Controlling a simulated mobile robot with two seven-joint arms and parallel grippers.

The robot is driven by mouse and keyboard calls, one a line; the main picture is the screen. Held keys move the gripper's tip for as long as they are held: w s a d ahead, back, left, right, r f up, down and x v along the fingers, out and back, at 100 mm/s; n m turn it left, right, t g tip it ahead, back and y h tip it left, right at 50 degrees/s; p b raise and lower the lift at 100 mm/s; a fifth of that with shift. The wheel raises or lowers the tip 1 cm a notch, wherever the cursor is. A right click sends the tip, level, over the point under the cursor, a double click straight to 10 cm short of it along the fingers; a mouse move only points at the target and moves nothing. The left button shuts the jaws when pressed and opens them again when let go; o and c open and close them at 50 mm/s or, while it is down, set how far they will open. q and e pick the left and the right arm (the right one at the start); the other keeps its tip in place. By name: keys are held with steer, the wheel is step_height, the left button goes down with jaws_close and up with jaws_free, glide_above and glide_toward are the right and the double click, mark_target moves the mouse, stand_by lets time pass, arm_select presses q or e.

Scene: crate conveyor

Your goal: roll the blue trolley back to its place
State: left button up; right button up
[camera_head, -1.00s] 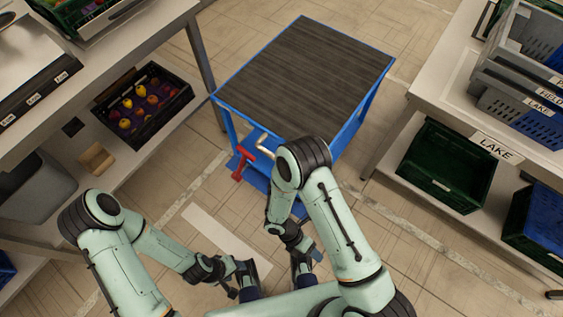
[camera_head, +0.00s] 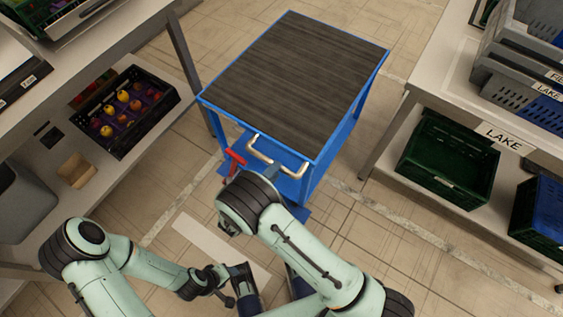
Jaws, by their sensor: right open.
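The blue trolley (camera_head: 340,137) stands upright on the floor at the centre of the head view, with a dark ribbed top (camera_head: 297,68). A pale bar handle (camera_head: 276,160) runs along its near side, and a red lever (camera_head: 235,158) sits at its near left. My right gripper (camera_head: 298,285) is open, low in the picture and partly hidden by my own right arm. It is apart from the handle, on my side of it. My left gripper (camera_head: 243,283) is low and left of it, also clear of the trolley; its jaws are too small to read.
A left bench holds a black crate of fruit (camera_head: 165,113) on its lower shelf. A right bench (camera_head: 433,80) carries grey crates above and a dark green crate (camera_head: 447,172) below. A pale strip (camera_head: 205,240) marks the floor before the trolley. Floor shows between trolley and benches.

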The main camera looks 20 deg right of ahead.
steer(key=x, duration=0.5)
steer(key=shift+w+d+b, duration=0.1)
steer(key=shift+d+b, duration=0.05)
steer(key=shift+b, duration=0.15)
jaws_close()
